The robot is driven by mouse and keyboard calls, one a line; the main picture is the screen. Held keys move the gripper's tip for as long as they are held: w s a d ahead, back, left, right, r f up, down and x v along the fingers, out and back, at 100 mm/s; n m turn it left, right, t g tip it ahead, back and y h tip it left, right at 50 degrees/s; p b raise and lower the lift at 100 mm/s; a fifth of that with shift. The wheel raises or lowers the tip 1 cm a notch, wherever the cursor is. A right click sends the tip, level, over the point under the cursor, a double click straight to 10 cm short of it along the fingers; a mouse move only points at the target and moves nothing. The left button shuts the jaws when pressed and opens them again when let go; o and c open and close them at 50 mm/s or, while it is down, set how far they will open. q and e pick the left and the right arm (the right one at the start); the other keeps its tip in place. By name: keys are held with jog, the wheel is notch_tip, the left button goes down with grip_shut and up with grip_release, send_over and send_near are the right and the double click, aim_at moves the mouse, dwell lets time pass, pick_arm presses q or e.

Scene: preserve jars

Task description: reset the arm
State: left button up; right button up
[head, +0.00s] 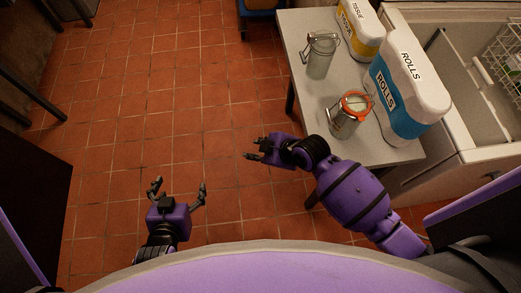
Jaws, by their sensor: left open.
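My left gripper (178,188) is at the lower left of the head view, over the tiled floor. Its two fingers are spread wide with nothing between them. My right gripper (255,150) is near the middle, over the floor just left of the table. Its fingers point left and are seen at an angle, so how far apart they are is unclear. No held object shows in it. My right arm reaches in from the lower right, close to the table's near left corner.
A grey table (301,35) bears a clear jar (320,57), a jar with an orange ring (345,120), a ROLLS pack (408,85) and a TISSUE pack (362,28). A white sink unit (455,130) stands right. The tiled floor (170,90) is open left.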

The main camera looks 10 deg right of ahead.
jog(key=shift+s+d+f, duration=0.1)
jog(key=shift+s, duration=0.15)
dwell(0.4)
pick_arm(q)
jog(key=s+f+g, duration=0.1)
jog(key=s+f, duration=0.5)
jog(key=s, duration=0.1)
jog(key=shift+s+f+g+p, duration=0.25)
jog(key=shift+g+p, duration=0.15)
jog(key=shift+p, duration=0.05)
pick_arm(e)
jog(key=s+d+f+m+t+h, duration=0.3)
jog(key=s+d+m+h, duration=0.2)
jog(key=s+d+m, duration=1)
jog(key=s+d, duration=0.1)
jog(key=s, duration=0.2)
jog(key=shift+s+d, duration=0.15)
jog(key=shift+s, duration=0.2)
jog(key=shift+w, duration=0.1)
